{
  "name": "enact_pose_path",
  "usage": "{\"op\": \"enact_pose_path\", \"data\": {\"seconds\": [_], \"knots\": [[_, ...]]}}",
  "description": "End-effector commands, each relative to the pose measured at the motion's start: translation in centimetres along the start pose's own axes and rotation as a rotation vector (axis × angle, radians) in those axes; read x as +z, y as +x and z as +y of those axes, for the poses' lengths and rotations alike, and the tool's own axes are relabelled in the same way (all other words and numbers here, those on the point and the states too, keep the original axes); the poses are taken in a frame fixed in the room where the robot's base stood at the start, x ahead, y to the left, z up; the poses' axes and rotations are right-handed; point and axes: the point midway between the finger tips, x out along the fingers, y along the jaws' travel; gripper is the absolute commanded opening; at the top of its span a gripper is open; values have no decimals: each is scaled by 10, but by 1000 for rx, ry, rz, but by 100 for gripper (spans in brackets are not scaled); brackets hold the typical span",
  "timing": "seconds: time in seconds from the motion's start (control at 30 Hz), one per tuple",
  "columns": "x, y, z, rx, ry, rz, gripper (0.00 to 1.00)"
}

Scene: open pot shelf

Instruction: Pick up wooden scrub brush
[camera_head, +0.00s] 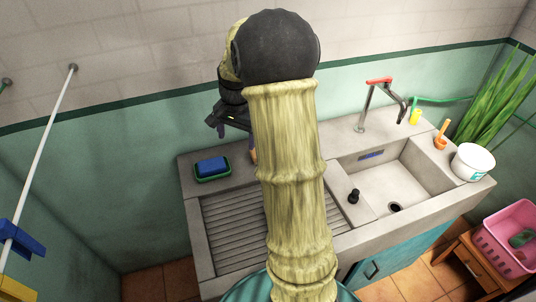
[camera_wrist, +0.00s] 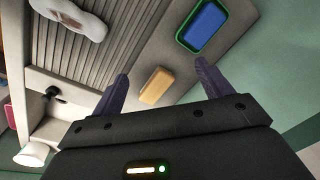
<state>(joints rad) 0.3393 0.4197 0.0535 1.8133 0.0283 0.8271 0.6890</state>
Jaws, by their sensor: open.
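The wooden scrub brush looks to be the tan block (camera_wrist: 156,85) lying on the grey sink counter in the wrist view, between my fingers in the picture. In the head view only a small tan sliver (camera_head: 253,155) shows beside my arm, which hides the rest. My gripper (camera_wrist: 162,68) is open, with its two dark fingers on either side of the block in the picture and nothing held. In the head view my gripper (camera_head: 232,117) is partly hidden behind my arm, above the back of the counter.
A blue sponge (camera_head: 212,166) sits in a green tray (camera_head: 200,179) left of the block. The ribbed drainboard (camera_head: 232,225) lies in front. A white lumpy object (camera_wrist: 75,17) rests on it. The basin, red-handled tap (camera_head: 379,81) and white tub (camera_head: 473,162) are to the right.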

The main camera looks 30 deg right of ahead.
Motion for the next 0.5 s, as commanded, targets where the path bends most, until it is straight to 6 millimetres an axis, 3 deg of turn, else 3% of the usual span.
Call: {"op": "enact_pose_path", "data": {"seconds": [0.03, 0.1, 0.3, 0.5], "knots": [[-23, 5, 1, 4, 94, -12, 78], [-52, 7, 4, 11, 228, -29, 78], [-126, 15, 27, 30, 599, -80, 78], [-163, 18, 47, 45, 810, -110, 78]]}}
